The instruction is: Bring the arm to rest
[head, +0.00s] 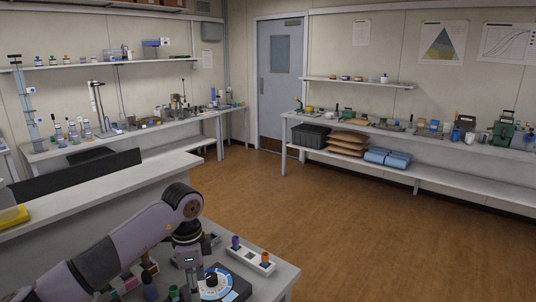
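My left arm (125,240) comes in from the lower left. It rises to a bent joint (183,202) and then drops down over the near bench (282,277). My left gripper (192,282) hangs at its lower end, low over the bench and just left of a dark device with a blue and white dial (216,286). Its fingers are small and dark against the things behind, so I cannot tell if they are open or touching anything. My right gripper is not in view.
Small bottles and boxes crowd the bench's left part. A raised pale ledge (120,190) lies behind the arm. Open brown floor (350,230) lies to the right.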

